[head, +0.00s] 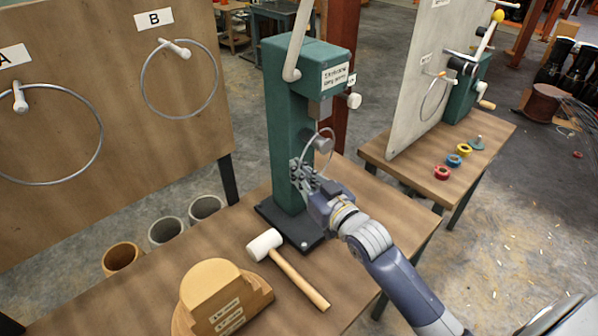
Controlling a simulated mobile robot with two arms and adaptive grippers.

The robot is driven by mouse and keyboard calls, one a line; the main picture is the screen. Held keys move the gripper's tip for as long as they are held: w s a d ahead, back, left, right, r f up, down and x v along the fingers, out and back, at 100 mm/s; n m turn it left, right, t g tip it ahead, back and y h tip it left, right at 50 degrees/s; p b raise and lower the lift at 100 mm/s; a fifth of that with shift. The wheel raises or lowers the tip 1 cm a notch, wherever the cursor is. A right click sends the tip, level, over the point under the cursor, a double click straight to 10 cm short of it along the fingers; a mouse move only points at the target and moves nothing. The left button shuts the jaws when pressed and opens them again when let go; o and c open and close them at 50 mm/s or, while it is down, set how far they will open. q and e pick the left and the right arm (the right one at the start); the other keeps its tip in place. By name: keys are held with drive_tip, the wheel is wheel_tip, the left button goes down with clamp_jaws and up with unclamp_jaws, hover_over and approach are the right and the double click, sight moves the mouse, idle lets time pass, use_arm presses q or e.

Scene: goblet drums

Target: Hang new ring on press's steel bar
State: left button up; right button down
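The green press (289,130) stands on the near table, with its short steel bar (323,145) sticking out from the column. A thin metal ring (331,135) is at the bar, and its outline surrounds the bar's end in the picture. I cannot tell whether it rests on the bar. My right gripper (301,174) is at the ring's lower left side, close to the press column. Its fingers seem closed around the ring's edge, but the contact is small and partly hidden. My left gripper is not in view.
A white-headed mallet (284,262) and a wooden block stand (222,295) lie before the press. Rings hang on pegs A (50,182) and B (181,117) of the left board. A second table (440,150) at the right holds a white panel and coloured rolls.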

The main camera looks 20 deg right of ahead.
drive_tip(key=c, duration=1.7)
unclamp_jaws()
drive_tip(key=s+d, duration=0.2)
drive_tip(key=s, duration=1)
drive_tip(key=shift+w, duration=0.1)
